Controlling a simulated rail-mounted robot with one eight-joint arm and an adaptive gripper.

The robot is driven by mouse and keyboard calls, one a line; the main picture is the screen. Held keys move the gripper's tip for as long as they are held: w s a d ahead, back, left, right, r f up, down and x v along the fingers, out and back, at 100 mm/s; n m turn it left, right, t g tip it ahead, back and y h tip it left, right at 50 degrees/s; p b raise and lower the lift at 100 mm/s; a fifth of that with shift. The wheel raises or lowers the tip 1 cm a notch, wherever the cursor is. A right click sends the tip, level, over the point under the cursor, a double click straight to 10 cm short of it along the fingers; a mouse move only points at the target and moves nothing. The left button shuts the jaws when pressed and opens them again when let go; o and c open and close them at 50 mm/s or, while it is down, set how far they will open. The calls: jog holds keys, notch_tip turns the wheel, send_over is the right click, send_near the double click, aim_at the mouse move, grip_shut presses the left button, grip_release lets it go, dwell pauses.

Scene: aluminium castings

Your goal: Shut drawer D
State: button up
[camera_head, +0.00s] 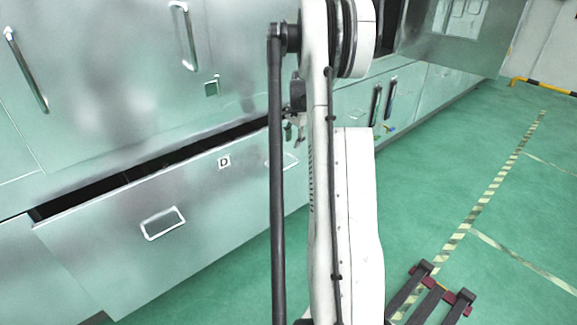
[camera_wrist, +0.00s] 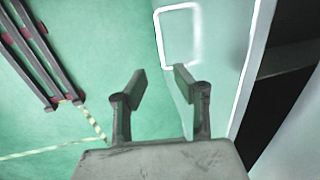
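Drawer D (camera_head: 105,248) is a wide metal drawer low in the cabinet, marked with a small "D" label (camera_head: 224,161). It stands partly open, with a dark gap (camera_head: 125,177) along its top edge. Its front has a pale rectangular handle (camera_head: 162,223) at the left and another (camera_head: 290,160) partly hidden behind my arm. In the wrist view a bright handle outline (camera_wrist: 161,40) lies beyond the fingers, and the dark drawer opening (camera_wrist: 285,90) is at the right. My gripper (camera_wrist: 160,79) is open and empty near the drawer's right part; whether it touches the front I cannot tell.
Upper cabinet doors with bar handles (camera_head: 189,36) rise above the drawer. More cabinets (camera_head: 440,88) continue to the right. A dark frame with red parts (camera_head: 437,296) is on the green floor at lower right. The floor (camera_head: 500,190) beyond my arm is mostly clear.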

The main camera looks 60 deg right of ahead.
aim_at(289, 167)
jog(key=f+b, duration=0.1)
jog(key=f, duration=0.3)
jog(key=w+f+b, duration=0.1)
jog(key=f+b, duration=0.1)
jog(key=f, duration=0.2)
jog(key=w+f+b, duration=0.1)
jog(key=f, duration=0.4)
jog(key=shift+w+d, duration=0.25)
grip_shut()
